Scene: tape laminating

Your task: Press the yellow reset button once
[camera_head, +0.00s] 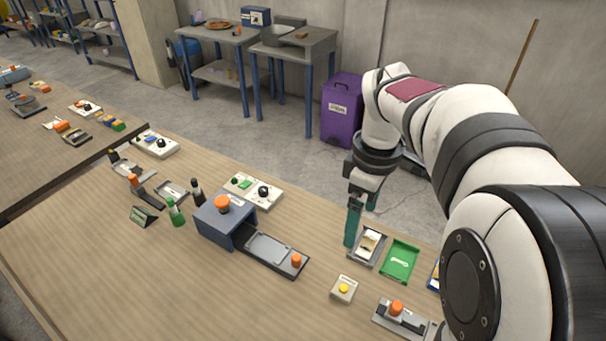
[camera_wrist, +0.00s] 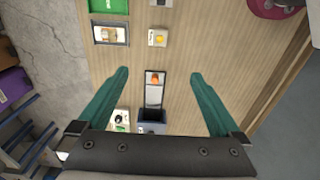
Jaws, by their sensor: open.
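The yellow button (camera_head: 344,288) sits on a small pale square box (camera_head: 343,296) on the table, in front of the green tray. In the wrist view the yellow button (camera_wrist: 159,39) shows near the top middle, beyond my fingertips. My gripper (camera_head: 359,212) hangs above the table, behind and to the right of the blue-grey laminating station and apart from the button. In the wrist view my gripper (camera_wrist: 158,72) has its two green fingers wide apart, with nothing between them.
A blue-grey station (camera_head: 213,220) with an orange knob and a sliding tray (camera_head: 268,251) stands left of the button. A green tray (camera_head: 399,262) and a grey tray (camera_head: 380,250) lie behind it. A grey device with an orange knob (camera_head: 396,307) is to its right. The table front is clear.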

